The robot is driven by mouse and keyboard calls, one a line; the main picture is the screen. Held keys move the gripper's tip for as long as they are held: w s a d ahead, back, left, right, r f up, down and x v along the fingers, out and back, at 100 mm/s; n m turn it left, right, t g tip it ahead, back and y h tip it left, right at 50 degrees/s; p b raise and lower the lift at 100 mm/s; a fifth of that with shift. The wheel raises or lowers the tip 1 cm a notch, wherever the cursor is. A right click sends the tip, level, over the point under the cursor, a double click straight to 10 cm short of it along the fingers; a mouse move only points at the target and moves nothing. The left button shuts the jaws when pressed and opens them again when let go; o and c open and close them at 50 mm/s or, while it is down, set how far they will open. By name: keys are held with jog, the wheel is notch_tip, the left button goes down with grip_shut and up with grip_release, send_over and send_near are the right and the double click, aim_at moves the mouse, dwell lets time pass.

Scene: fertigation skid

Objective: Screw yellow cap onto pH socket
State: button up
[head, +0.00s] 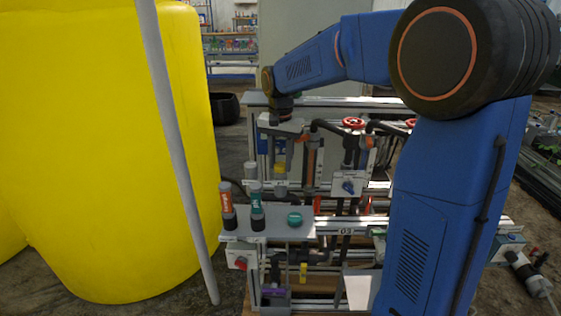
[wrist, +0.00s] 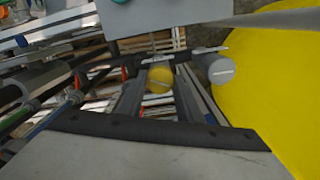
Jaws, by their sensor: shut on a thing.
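The yellow cap (head: 280,167) is held low between the fingers of my gripper (head: 279,157), at the back left of the skid. In the wrist view the yellow cap (wrist: 158,79) sits between both fingers (wrist: 160,95). A grey cylindrical fitting (head: 280,187) shows directly below the cap in the head view. I cannot tell whether it is the pH socket, or whether the cap touches it. Another grey cylinder (head: 251,170) stands just left of the cap, and a grey cylinder (wrist: 217,68) is beside the right finger in the wrist view.
An orange-topped probe (head: 226,205), a teal-topped probe (head: 257,208) and a teal cap (head: 294,219) stand on the front shelf (head: 304,234). A red handwheel (head: 352,122) is right of my gripper. A large yellow tank (head: 100,150) and slanted grey pole (head: 172,130) fill the left.

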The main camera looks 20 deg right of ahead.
jog(key=shift+m, duration=1.5)
jog(key=m, duration=0.2)
jog(key=shift+m, duration=0.4)
jog(key=shift+m, duration=1.5)
jog(key=shift+m, duration=1.3)
